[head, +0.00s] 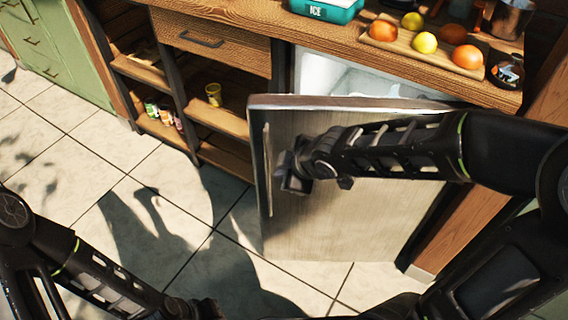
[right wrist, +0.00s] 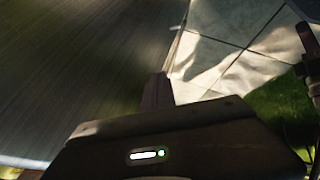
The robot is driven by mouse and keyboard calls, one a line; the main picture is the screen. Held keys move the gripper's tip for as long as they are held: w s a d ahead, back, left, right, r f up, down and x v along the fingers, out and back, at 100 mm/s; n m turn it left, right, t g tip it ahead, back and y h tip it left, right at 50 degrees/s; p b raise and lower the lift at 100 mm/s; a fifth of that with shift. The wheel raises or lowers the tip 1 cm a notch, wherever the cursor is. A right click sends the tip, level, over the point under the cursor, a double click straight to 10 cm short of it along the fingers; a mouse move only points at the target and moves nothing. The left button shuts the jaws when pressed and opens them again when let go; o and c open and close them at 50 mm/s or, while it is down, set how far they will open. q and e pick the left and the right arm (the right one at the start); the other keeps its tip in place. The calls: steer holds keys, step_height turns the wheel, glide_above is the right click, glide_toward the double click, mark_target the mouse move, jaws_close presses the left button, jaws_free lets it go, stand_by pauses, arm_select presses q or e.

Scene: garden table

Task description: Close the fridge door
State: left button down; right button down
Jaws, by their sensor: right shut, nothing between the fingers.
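The fridge door (head: 330,215) stands partly open under the wooden counter, its outer face towards me. A gap above its top edge shows the white fridge interior (head: 345,75). The long vertical handle (head: 268,170) is at the door's left edge. My right gripper (head: 284,180) is shut and empty, in front of the door's outer face just right of the handle; I cannot tell whether it touches. In the right wrist view the door face (right wrist: 75,60) fills the left, beside the gripper (right wrist: 158,82). My left arm is at the lower left; its fingers are not clear.
The counter (head: 230,20) holds a teal ice box (head: 327,10), a board with fruit (head: 425,45), a jar (head: 507,70) and a metal pot (head: 510,18). Open shelves (head: 215,120) are left of the fridge. The tiled floor (head: 110,200) at left is clear.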

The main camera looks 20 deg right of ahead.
steer(key=w, duration=0.1)
steer(key=w+d+p, duration=0.1)
steer(key=w+p, duration=0.1)
steer(key=shift+w+d+r, duration=0.1)
steer(key=shift+w+d, duration=0.15)
steer(key=shift+w, duration=0.05)
